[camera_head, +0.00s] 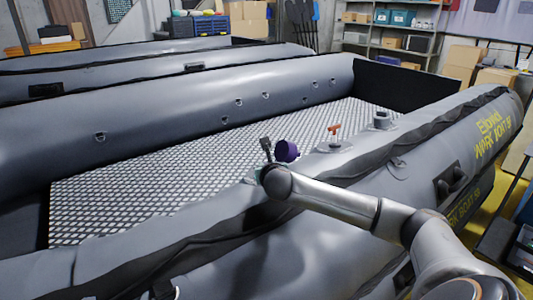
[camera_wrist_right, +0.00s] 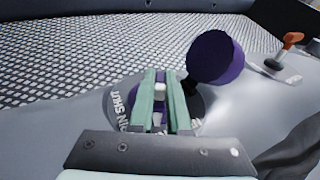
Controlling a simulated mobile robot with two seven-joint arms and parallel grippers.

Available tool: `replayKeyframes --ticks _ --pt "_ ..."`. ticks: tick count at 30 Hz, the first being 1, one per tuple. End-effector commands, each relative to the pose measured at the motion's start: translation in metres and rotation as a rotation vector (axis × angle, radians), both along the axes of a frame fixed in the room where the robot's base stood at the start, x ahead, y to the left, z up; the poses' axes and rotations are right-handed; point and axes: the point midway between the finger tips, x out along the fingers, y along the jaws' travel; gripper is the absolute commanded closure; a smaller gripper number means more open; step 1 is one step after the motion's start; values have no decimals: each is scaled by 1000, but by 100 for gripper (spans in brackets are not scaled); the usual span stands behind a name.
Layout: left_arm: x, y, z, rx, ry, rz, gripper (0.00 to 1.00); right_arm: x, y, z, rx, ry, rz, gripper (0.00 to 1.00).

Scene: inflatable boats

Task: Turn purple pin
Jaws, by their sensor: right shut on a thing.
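The purple pin (camera_wrist_right: 157,118) sits in the middle of a round dark valve plate (camera_wrist_right: 122,108) with white lettering, partly hidden between my fingers. My right gripper (camera_wrist_right: 161,78) has its two green fingers closed on the pin from both sides, with a small pale piece between them. A purple cap (camera_wrist_right: 215,58) stands open beside the valve; in the head view the cap (camera_head: 287,151) is just right of my right gripper (camera_head: 257,176). The pin is hidden in the head view. My left gripper is in neither view.
The valve is on the near grey boat tube (camera_head: 225,215). An orange-handled fitting (camera_head: 334,131) and a grey fitting (camera_head: 381,121) stand farther along it. The checkered boat floor (camera_head: 190,160) is clear. Shelves (camera_head: 390,40) and boxes are behind.

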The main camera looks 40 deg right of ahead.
Motion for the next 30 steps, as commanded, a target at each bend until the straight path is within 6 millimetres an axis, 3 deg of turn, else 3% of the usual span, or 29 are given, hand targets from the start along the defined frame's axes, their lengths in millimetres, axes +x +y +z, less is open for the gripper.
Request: replayKeyframes --ticks 1,5,23,30 --pt "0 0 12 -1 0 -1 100 2 4 5 0 1 -41 100" --pt "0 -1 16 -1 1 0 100 3 5 1 -26 2 -162 100" --pt "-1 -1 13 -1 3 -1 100 7 6 -2 -140 19 -703 100" --pt "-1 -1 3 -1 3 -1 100 8 6 -4 -171 21 -855 100"
